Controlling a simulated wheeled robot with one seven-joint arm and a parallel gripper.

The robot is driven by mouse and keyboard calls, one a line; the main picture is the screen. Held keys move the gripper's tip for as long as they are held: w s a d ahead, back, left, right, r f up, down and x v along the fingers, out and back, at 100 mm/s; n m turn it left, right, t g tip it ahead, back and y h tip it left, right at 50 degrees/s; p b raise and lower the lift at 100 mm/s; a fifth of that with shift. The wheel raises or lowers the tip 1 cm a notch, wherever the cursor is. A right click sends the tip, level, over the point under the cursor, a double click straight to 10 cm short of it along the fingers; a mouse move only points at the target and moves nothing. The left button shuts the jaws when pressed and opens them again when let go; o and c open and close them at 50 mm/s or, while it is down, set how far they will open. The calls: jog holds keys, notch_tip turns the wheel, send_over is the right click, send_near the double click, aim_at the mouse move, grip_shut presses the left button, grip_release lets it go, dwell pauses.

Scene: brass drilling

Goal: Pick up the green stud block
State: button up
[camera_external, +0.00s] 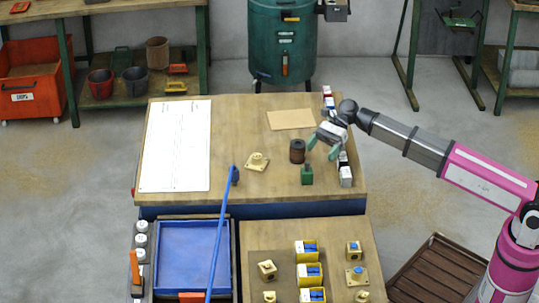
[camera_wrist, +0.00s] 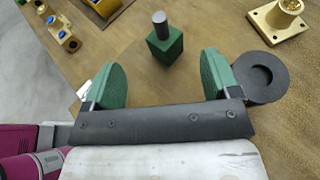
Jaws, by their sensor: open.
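The green stud block (camera_external: 307,177) stands upright on the wooden bench, near its right side. In the wrist view the block (camera_wrist: 165,47) is a green cube with a grey round stud on top, ahead of the fingers and between their lines. My gripper (camera_external: 322,146) is above the bench, a little up and right of the block in the external view. In the wrist view my gripper (camera_wrist: 168,82) has its two green fingers wide apart with nothing between them. The fingers do not touch the block.
A dark brown cylinder (camera_external: 297,151) stands close to my gripper; its round top (camera_wrist: 260,77) is beside the right finger in the wrist view. White and dark blocks (camera_external: 345,176) line the bench's right edge. A brass flanged part (camera_external: 257,161) lies to the left. A white sheet (camera_external: 176,145) covers the far left.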

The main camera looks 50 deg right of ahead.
aim_at(307, 170)
jog(key=x, duration=0.8)
jog(key=shift+w+a+f, duration=0.15)
jog(key=shift+f, duration=0.15)
jog(key=c, duration=1.2)
jog(key=shift+c, duration=0.6)
jog(key=shift+r, duration=0.2)
